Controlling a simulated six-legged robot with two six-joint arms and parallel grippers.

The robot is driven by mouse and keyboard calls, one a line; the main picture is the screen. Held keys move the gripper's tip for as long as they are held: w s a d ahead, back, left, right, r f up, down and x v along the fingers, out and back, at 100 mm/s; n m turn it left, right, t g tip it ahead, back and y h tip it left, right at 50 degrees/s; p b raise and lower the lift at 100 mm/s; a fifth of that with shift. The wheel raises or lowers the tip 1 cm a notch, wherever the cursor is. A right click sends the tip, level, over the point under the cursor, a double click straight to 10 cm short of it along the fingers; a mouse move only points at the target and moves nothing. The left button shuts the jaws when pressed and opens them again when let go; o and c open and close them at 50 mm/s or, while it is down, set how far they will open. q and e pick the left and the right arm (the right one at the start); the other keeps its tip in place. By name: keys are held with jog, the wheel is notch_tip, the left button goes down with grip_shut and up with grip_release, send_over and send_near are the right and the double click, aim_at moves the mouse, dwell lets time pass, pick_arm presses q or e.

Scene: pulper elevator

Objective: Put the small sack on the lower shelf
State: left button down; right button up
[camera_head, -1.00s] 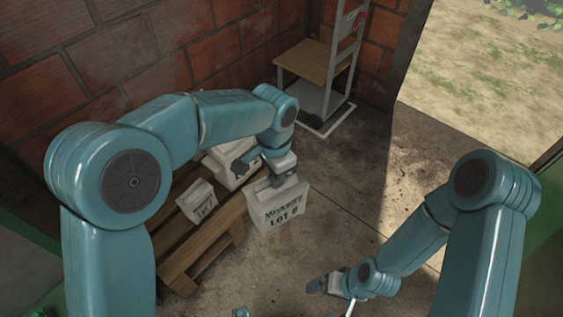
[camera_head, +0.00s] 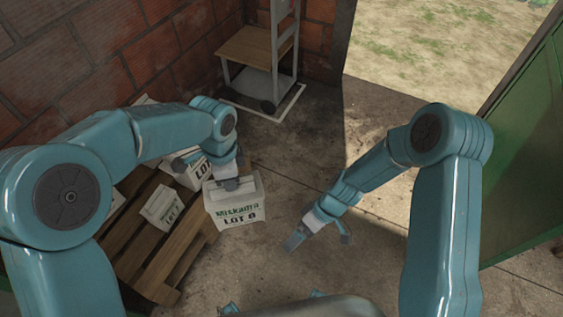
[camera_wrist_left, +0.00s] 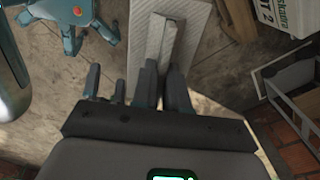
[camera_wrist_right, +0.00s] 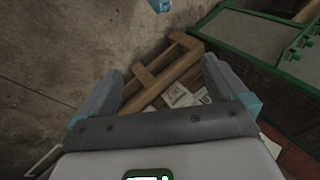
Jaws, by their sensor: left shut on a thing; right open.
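My left gripper (camera_head: 231,181) is shut on the top ridge of a white sack (camera_head: 235,212) with green print and "LOT 8". The sack hangs upright beside the pallet's right edge; its height above the floor is hard to tell. In the left wrist view the fingers (camera_wrist_left: 160,88) pinch the sack's ridge (camera_wrist_left: 160,50). The lower shelf (camera_head: 263,88) is a grey board under a wooden top board on a stand at the back wall. My right gripper (camera_head: 319,239) is open and empty over the floor; its spread fingers show in the right wrist view (camera_wrist_right: 163,75).
A wooden pallet (camera_head: 165,262) at left carries several white sacks, among them a smaller one (camera_head: 162,206). A white line frames the floor around the stand. The concrete floor (camera_head: 300,165) between is clear. An open doorway is at back right, a green door (camera_head: 530,140) at right.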

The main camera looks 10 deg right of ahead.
jog(key=w+a+r+n+y, duration=0.2)
jog(key=w+r+n+y, duration=0.2)
jog(key=w+r+n, duration=0.35)
pick_arm(q)
jog(key=shift+r, duration=0.1)
pick_arm(e)
jog(key=n+y, duration=0.3)
jog(key=n, duration=0.2)
send_near(242, 185)
jog(key=d+f, duration=0.2)
jog(key=w, duration=0.1)
jog(key=x, duration=0.8)
jog(key=r+x, duration=0.1)
jog(key=x, duration=0.3)
jog(key=shift+a+r, duration=0.1)
jog(key=shift+a, duration=0.1)
jog(key=c, duration=1.1)
pick_arm(q)
jog(key=c, duration=1.3)
grip_release()
jog(key=shift+c, duration=0.2)
pick_arm(e)
jog(key=c, duration=0.4)
pick_arm(q)
jog(key=shift+o, duration=1.3)
